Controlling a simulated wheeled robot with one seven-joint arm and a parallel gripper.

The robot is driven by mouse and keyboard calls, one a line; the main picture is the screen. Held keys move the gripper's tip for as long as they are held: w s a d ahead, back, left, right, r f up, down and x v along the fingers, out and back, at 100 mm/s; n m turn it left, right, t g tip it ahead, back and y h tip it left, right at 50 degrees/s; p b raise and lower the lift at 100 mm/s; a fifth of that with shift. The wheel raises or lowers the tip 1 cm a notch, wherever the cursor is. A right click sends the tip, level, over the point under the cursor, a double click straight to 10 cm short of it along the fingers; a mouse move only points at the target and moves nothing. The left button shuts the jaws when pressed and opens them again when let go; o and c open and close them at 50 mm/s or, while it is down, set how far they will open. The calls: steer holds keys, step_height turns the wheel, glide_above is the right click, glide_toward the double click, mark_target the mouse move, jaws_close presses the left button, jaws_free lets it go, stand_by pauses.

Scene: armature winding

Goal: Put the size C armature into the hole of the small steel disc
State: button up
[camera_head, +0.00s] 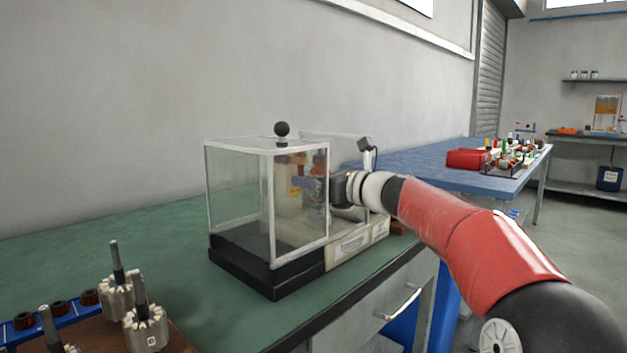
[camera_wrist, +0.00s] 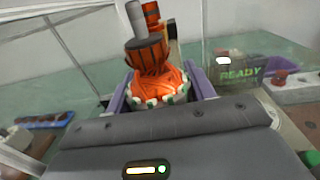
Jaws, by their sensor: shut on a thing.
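In the wrist view my gripper (camera_wrist: 158,88) is shut on an armature (camera_wrist: 156,72), with one purple-grey finger on each side. The armature has orange copper windings, a dark copper-brown commutator, a grey shaft and a pale toothed core edge. No size letter is readable on it. In the head view my gripper end (camera_head: 340,189) is at the right side of the clear-walled machine case (camera_head: 240,190), and the held armature cannot be made out. I cannot identify the small steel disc in either view.
The case stands on the green bench (camera_head: 130,228). Unwound armatures (camera_head: 147,327) stand upright on a brown board at the lower left, beside a blue strip (camera_head: 40,330) with dark rings. A READY display (camera_wrist: 240,72) shows near the gripper. A blue table (camera_head: 420,160) stands behind.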

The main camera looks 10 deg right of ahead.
steer(key=shift+f+b, duration=1.1)
steer(key=shift+f, duration=0.2)
steer(key=o, duration=1.3)
steer(key=shift+o, duration=0.8)
steer(key=shift+f, duration=0.1)
steer(key=shift+r+p, duration=2.2)
steer(key=shift+r, duration=0.2)
steer(key=shift+s+d+f, duration=0.1)
